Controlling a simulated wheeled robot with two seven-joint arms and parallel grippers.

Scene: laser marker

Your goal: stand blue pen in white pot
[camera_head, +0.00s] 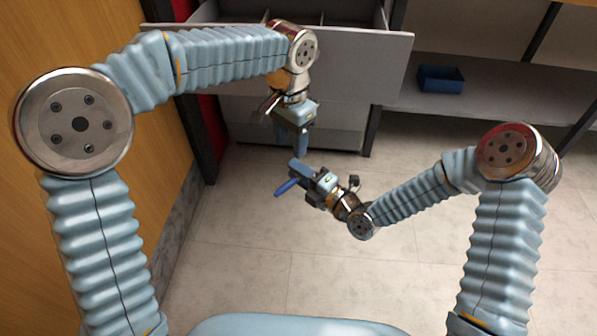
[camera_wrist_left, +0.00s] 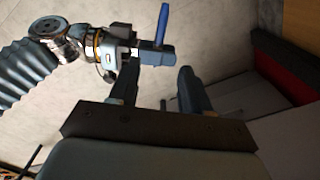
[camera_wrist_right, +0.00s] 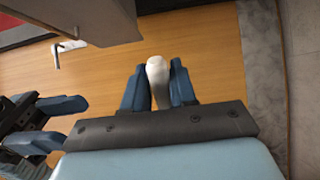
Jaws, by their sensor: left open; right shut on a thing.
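The blue pen (camera_head: 286,187) sticks out of my right gripper (camera_head: 303,174), which is shut on it above the floor. The left wrist view also shows the pen (camera_wrist_left: 162,22) tilted, at the tips of the right gripper. In the right wrist view a whitish rounded piece (camera_wrist_right: 157,80) sits between the right fingers; it seems to be an end of the held pen. My left gripper (camera_head: 301,150) is open, just above the right one in the head view, pointing down. Its fingers (camera_wrist_left: 158,72) have nothing between them. I see no white pot in any view.
An open drawer (camera_head: 350,48) with dividers stands behind my left arm. A dark blue bin (camera_head: 441,79) sits on the grey shelf (camera_head: 500,92) at right. A wooden wall (camera_head: 165,150) is at left. The tiled floor (camera_head: 420,270) is clear.

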